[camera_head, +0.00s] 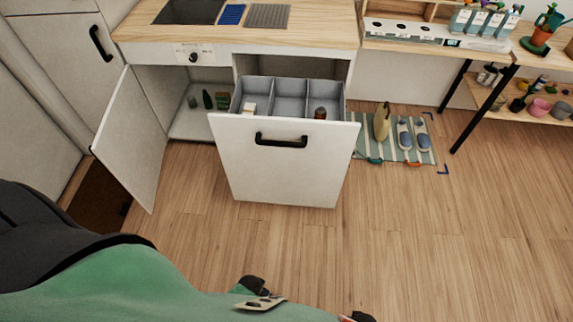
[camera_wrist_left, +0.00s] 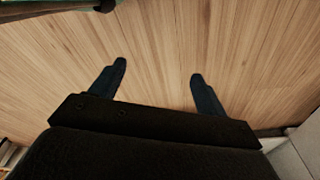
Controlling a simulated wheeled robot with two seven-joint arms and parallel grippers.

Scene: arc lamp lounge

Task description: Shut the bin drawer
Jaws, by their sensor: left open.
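The bin drawer (camera_head: 285,175) stands pulled out from under the counter in the head view, its white front facing me. A black bar handle (camera_head: 281,140) is on the upper part of the front. Grey compartments (camera_head: 291,84) show behind it, with a small white item and a dark reddish item inside. My left gripper (camera_wrist_left: 158,68) shows in the left wrist view with its two dark fingers wide apart, nothing between them but wood floor beyond. In the head view my green arm crosses the bottom, short of the drawer; the fingers are not clear there. My right gripper is not in view.
A white cabinet door (camera_head: 132,140) stands open left of the drawer. The wooden counter (camera_head: 300,32) with a hob is above. A striped mat (camera_head: 370,148) with shoes and a yellowish item lies right of the drawer. A shelf unit (camera_head: 545,110) stands far right. Floor in front is clear.

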